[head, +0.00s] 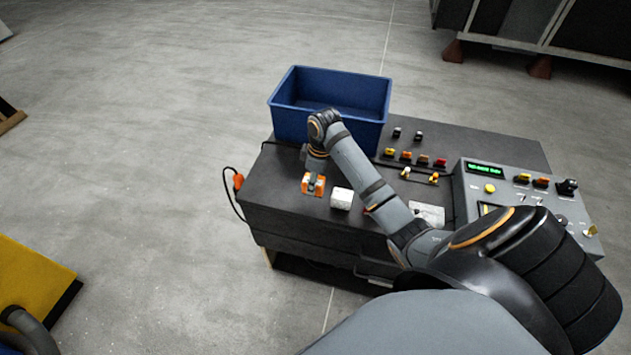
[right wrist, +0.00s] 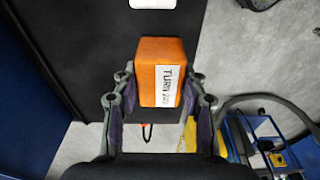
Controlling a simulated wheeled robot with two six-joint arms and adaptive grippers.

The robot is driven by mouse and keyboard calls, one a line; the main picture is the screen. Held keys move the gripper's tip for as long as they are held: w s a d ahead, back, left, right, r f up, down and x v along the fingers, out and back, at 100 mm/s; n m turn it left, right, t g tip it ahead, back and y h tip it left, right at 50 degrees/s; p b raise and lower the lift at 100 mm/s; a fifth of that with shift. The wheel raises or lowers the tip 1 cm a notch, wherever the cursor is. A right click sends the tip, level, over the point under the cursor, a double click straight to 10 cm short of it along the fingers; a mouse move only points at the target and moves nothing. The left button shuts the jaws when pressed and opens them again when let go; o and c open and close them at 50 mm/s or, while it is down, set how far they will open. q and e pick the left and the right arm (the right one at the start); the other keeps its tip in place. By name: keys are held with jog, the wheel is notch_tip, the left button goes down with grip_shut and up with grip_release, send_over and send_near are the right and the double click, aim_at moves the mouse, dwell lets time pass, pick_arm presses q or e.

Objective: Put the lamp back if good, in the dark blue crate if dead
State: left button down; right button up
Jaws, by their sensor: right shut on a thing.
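The lamp is an orange block with a white label, which shows at my right gripper (head: 313,186) in the head view. In the right wrist view the orange lamp (right wrist: 160,72) sits between the two fingers, and my right gripper (right wrist: 158,105) is shut on it. The label seems to begin with "TURN". The gripper is over the left front part of the dark bench (head: 278,178). The dark blue crate (head: 330,124) stands behind it at the bench's back left; my arm hides part of its front. My left gripper is in neither view.
A white block (head: 342,198) is just right of the gripper. Farther right are a row of coloured pieces (head: 405,156), brass pieces (head: 433,178), a white card (head: 427,213) and a grey test box (head: 485,200) with a lit green display. An orange plug (head: 238,181) hangs at the left edge.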

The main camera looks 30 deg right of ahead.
aim_at(320, 177)
jog(key=shift+w+d+f, duration=0.35)
jog(key=shift+d+f, duration=0.1)
jog(key=shift+f, duration=0.25)
notch_tip(320, 177, down, 3)
jog(key=shift+w+d+f+p, duration=0.1)
jog(key=shift+w+p, duration=0.05)
jog(key=shift+p, duration=0.55)
jog(key=shift+f, duration=0.15)
jog(key=shift+f, duration=0.1)
jog(key=o, duration=1.3)
jog(key=shift+o, duration=0.2)
jog(key=r, duration=0.4)
jog(key=r+b, duration=0.1)
jog(key=r, duration=0.3)
jog(key=s+d+r+b, duration=0.1)
jog(key=r, duration=0.3)
jog(key=shift+s, duration=0.1)
